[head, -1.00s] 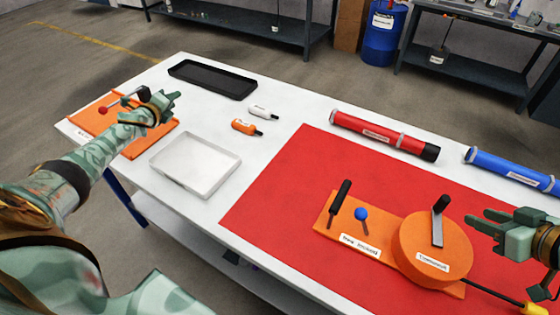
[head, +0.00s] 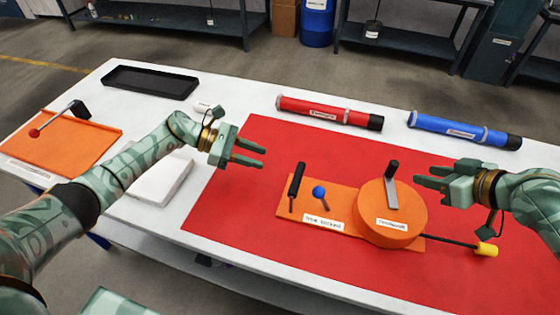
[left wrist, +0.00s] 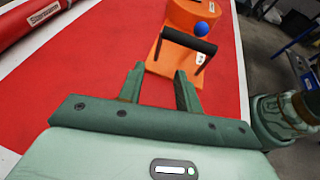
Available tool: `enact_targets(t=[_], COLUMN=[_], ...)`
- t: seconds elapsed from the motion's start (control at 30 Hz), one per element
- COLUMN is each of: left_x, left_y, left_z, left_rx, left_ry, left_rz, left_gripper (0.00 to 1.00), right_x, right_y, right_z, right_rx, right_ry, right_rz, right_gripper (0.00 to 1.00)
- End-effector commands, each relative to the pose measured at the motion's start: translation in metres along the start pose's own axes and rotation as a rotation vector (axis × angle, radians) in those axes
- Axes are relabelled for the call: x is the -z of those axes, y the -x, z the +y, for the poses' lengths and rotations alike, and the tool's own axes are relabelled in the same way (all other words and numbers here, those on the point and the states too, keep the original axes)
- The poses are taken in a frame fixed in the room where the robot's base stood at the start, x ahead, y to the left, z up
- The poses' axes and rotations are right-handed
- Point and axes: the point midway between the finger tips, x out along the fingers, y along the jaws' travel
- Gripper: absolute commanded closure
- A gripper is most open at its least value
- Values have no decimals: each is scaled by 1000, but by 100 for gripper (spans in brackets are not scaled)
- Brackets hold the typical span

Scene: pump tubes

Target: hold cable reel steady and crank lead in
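The orange cable reel (head: 392,218) sits on an orange base plate (head: 345,235) on the red mat, with a grey crank arm and black knob (head: 392,172) on top. A dark lead with a yellow plug (head: 486,249) runs out to the right. My left gripper (head: 263,155) is open and empty, left of and above the black handle. The left wrist view shows the handle bar (left wrist: 188,40) just beyond its open fingers. My right gripper (head: 417,178) is open and empty, right of the crank knob.
A red tube (head: 322,110) and a blue tube (head: 460,129) lie behind the mat. The mat's front left is bare.

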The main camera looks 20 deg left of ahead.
Motion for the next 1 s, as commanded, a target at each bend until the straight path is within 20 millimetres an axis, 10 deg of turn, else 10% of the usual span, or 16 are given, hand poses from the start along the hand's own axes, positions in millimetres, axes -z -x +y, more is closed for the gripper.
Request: enact_targets(t=[0.6,1.0], left_x=[-1,0], left_y=[-130,-150], left_z=[2,2], left_rx=[-5,-6], left_ry=[4,3], left_rz=[-1,0], left_gripper=[66,66], right_x=[0,0], right_y=[0,0], right_z=[0,0], right_rx=[0,0], right_ry=[0,0], right_rz=[0,0], right_gripper=[64,64])
